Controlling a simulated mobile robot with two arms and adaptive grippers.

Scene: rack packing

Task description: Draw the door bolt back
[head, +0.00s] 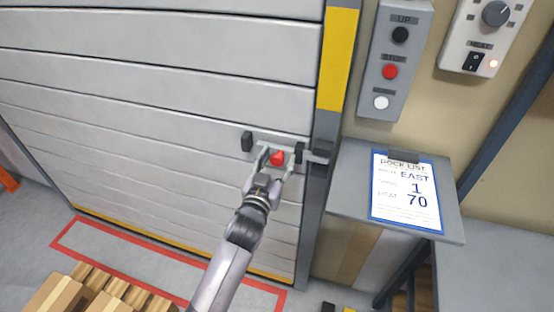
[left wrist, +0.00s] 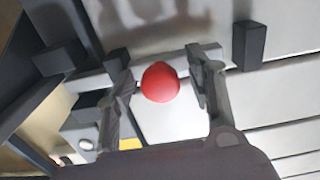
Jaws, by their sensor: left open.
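The door bolt is a pale bar (left wrist: 90,80) with a red knob (head: 278,158), mounted low on the right side of the grey slatted door (head: 150,90). Dark brackets (head: 247,141) hold it, and its right end is by the dark keeper (head: 319,152) on the door post. My left gripper (head: 275,158) is open at the bolt, with a finger on each side of the red knob. In the left wrist view the knob (left wrist: 160,82) sits between the open fingers, with gaps on both sides. My right gripper is not in view.
A control box (head: 394,60) with several buttons and a heat dial panel (head: 480,38) are on the right wall. A clipboard (head: 405,193) lies on a grey shelf (head: 352,190) right of the post. Cardboard boxes (head: 55,298) are at the lower left.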

